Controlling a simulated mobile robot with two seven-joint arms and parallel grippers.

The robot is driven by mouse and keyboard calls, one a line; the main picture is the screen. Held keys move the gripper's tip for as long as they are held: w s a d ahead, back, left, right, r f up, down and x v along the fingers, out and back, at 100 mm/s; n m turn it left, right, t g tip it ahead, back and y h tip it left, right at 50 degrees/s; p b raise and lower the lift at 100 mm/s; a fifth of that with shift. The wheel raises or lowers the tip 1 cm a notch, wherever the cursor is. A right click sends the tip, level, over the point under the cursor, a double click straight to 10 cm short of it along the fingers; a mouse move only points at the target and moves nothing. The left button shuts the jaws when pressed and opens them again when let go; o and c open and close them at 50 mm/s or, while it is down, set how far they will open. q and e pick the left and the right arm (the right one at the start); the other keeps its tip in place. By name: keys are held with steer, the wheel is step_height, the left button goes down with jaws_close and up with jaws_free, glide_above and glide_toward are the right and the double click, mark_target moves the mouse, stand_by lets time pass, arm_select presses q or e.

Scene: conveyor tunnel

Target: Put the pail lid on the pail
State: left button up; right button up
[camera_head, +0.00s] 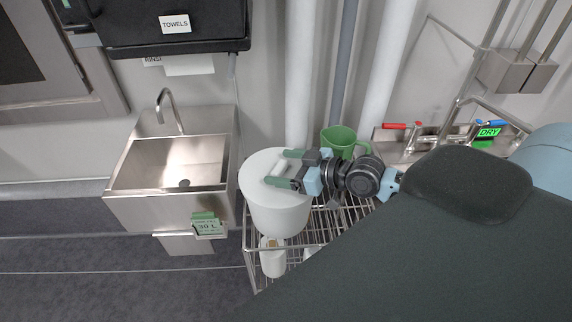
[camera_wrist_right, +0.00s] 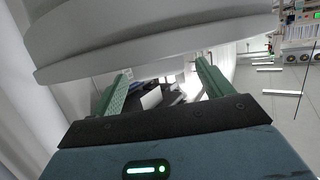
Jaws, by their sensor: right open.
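The white pail (camera_head: 280,215) stands upright on a wire rack. The white pail lid (camera_head: 258,172) lies over its top and appears seated on the rim, though I cannot tell whether it is fully pressed down. My right gripper (camera_head: 280,168) is open above the lid, its green fingers on either side of the pale raised handle. Any contact with the handle is unclear. In the right wrist view, the open fingers (camera_wrist_right: 160,80) show below large white curved rims, and I cannot tell lid from pail there. My left gripper is not in view.
A green jug (camera_head: 339,139) stands behind my right wrist. A white bottle (camera_head: 272,260) is lower in the wire rack (camera_head: 318,228). A steel sink (camera_head: 172,165) is left of the pail. Vertical pipes (camera_head: 300,75) rise behind. Red-handled (camera_head: 394,126) taps are at the right.

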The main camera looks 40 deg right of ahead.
steer(key=shift+s, duration=0.1)
steer(key=shift+v, duration=3.85)
